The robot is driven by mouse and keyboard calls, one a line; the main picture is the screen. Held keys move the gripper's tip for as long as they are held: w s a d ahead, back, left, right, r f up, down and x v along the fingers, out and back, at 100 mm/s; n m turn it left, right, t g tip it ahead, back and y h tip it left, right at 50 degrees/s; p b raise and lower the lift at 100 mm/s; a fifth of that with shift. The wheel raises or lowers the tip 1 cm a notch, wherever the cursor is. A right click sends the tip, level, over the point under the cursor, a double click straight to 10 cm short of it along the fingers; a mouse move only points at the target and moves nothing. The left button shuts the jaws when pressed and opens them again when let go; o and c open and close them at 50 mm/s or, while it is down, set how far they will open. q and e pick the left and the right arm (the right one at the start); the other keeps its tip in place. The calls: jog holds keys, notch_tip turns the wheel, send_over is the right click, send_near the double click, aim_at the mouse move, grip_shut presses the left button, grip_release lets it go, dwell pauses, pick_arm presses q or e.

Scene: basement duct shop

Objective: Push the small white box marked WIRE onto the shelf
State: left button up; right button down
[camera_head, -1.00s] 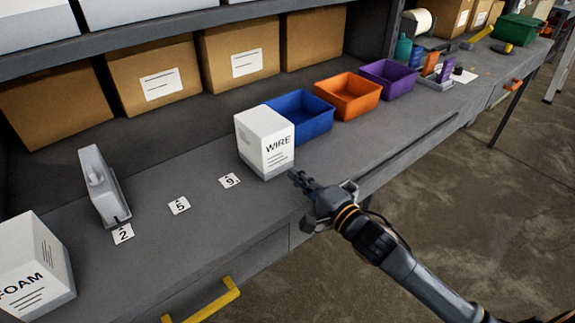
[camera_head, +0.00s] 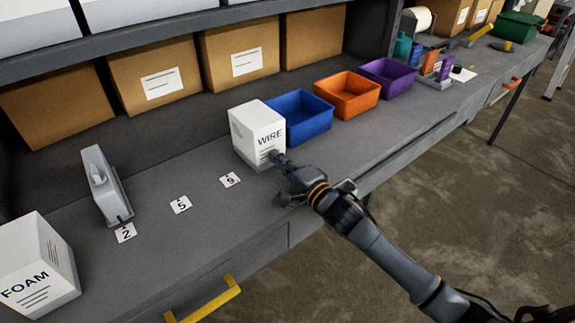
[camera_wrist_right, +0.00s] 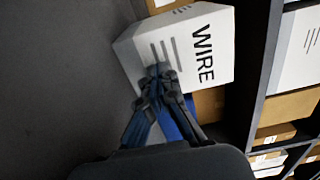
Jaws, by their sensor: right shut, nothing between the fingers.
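The small white box marked WIRE (camera_head: 255,128) stands upright on the grey bench top (camera_head: 205,235), left of the blue bin. My right gripper (camera_head: 277,158) is shut and empty, with its fingertips at the lower part of the box's front face. In the right wrist view the box (camera_wrist_right: 190,35) fills the upper middle. The shut fingertips (camera_wrist_right: 158,75) overlap its lined face and seem to touch it. The shelf (camera_head: 150,30) runs above the back of the bench. My left gripper is not in view.
Blue (camera_head: 300,115), orange (camera_head: 347,93) and purple (camera_head: 388,77) bins stand right of the box. A FOAM box (camera_head: 38,265) and a grey dispenser (camera_head: 105,187) stand at left. Brown cartons (camera_head: 155,75) line the back. Number cards lie on the bench.

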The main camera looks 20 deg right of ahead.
jog(key=b+x, duration=0.1)
jog(key=x, duration=0.8)
jog(key=shift+w+a, duration=0.2)
jog(key=shift+w, duration=0.1)
